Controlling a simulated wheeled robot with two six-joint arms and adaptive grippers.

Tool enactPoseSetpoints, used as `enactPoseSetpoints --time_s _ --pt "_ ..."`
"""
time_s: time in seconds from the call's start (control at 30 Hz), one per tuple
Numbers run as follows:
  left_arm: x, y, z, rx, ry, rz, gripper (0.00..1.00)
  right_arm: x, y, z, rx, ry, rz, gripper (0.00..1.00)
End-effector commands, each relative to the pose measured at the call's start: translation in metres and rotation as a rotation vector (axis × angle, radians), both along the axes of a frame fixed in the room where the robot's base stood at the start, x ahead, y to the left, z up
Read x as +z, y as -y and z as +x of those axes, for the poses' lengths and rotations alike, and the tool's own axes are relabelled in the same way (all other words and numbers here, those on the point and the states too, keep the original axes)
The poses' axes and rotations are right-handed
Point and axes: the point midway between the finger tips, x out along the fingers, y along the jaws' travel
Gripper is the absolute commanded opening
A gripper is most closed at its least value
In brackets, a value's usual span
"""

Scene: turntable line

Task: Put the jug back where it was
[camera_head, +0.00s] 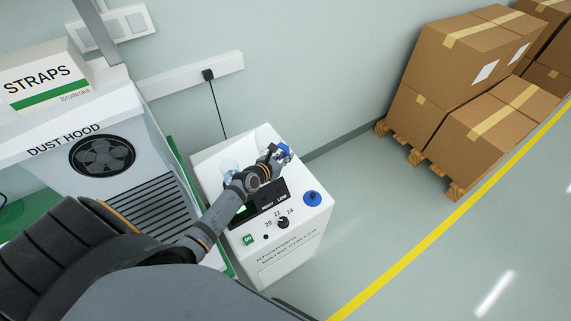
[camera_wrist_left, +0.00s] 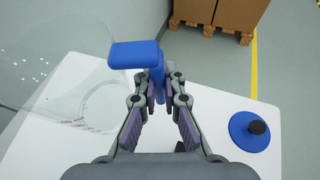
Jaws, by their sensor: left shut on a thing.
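The jug is a clear, see-through vessel (camera_head: 229,168) with a blue handle (camera_head: 285,149), over the top of the white machine (camera_head: 210,152). In the left wrist view its clear body (camera_wrist_left: 75,100) fills the left side, with small red marks low on it. My left gripper (camera_head: 281,156) is at the handle. In the left wrist view my left gripper (camera_wrist_left: 158,95) is shut on the blue handle (camera_wrist_left: 140,53). I cannot tell whether the jug touches the machine top. The arm hides part of the machine top. My right gripper is not in view.
The machine has a blue cap with a black knob (camera_head: 312,198) and a dial (camera_head: 284,222) on its front. A dust hood (camera_head: 150,150) stands close on the left. Cartons on pallets (camera_head: 460,80) stand at the right. The floor between (camera_head: 370,200) is clear.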

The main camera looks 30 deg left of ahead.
Motion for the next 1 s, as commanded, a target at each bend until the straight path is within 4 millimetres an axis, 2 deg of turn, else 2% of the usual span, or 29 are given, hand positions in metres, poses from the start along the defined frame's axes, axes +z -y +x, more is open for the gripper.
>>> enactPoseSetpoints --time_s 0.03,0.1,0.2,0.57,0.6,0.73,1.0 --pt "-0.013 -0.005 0.005 0.002 0.003 0.004 0.00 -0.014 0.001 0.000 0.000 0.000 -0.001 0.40" --pt "-0.027 -0.004 0.003 0.001 0.000 0.002 0.00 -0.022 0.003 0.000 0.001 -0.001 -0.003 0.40" --pt "-0.036 -0.004 0.003 0.001 0.001 0.001 0.00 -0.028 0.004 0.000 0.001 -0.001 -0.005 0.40" --pt "-0.038 -0.003 0.003 0.000 0.001 0.001 0.00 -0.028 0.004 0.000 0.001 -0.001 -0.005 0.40" --pt "-0.038 -0.003 0.002 0.000 -0.001 0.001 0.10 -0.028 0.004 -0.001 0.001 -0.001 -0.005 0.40" --pt "-0.038 -0.003 0.002 0.000 -0.001 0.001 0.28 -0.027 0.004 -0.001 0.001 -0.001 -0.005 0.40" --pt "-0.038 -0.003 0.002 0.000 -0.001 0.001 0.30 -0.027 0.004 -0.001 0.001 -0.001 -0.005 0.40"
